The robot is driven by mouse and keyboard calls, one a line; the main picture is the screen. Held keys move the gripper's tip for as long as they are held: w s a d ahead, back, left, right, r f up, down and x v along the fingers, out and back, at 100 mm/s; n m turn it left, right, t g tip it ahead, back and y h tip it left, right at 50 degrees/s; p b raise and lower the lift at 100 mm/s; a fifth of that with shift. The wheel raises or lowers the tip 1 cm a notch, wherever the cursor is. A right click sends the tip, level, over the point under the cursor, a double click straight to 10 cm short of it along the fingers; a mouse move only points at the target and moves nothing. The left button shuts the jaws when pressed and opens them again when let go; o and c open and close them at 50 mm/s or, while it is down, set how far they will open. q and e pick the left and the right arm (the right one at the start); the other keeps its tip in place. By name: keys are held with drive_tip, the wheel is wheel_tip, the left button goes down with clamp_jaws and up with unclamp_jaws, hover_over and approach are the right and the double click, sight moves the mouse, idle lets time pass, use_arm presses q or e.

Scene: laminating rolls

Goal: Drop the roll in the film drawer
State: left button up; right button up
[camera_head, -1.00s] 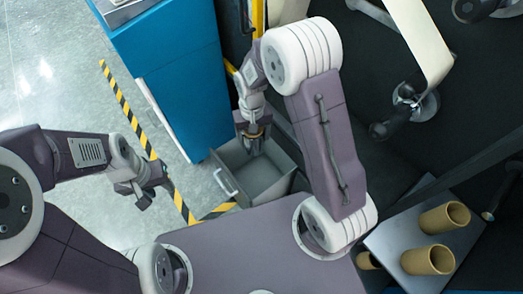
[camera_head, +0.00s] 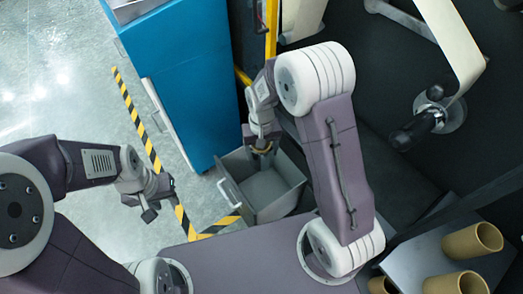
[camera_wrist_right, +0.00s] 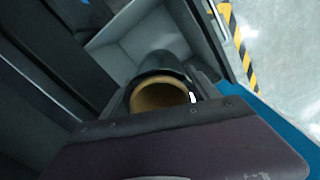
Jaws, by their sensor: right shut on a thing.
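The film drawer (camera_head: 283,203) is a grey open box with a handle on its left side, pulled out beside the blue cabinet. My right gripper (camera_head: 263,149) is at the drawer's back edge and points down. It is shut on a tan roll (camera_wrist_right: 161,95), whose open end shows in the right wrist view with the grey drawer wall (camera_wrist_right: 130,50) behind it. In the head view most of the roll is hidden by the gripper. My left gripper (camera_head: 150,207) hangs over the floor left of the drawer, with nothing seen in it; its finger gap is unclear.
The blue cabinet (camera_head: 185,75) stands behind and left of the drawer. Several tan rolls (camera_head: 472,241) stand on a grey tray (camera_head: 415,258) at the lower right. Yellow-black tape (camera_head: 150,140) marks the floor. Dark machine parts with a cream arm (camera_head: 455,45) fill the upper right.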

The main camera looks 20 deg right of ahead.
drive_tip(key=shift+r, duration=0.1)
drive_tip(key=o, duration=1.8)
wheel_tip(320, 180, up, 9)
drive_tip(key=p, duration=0.4)
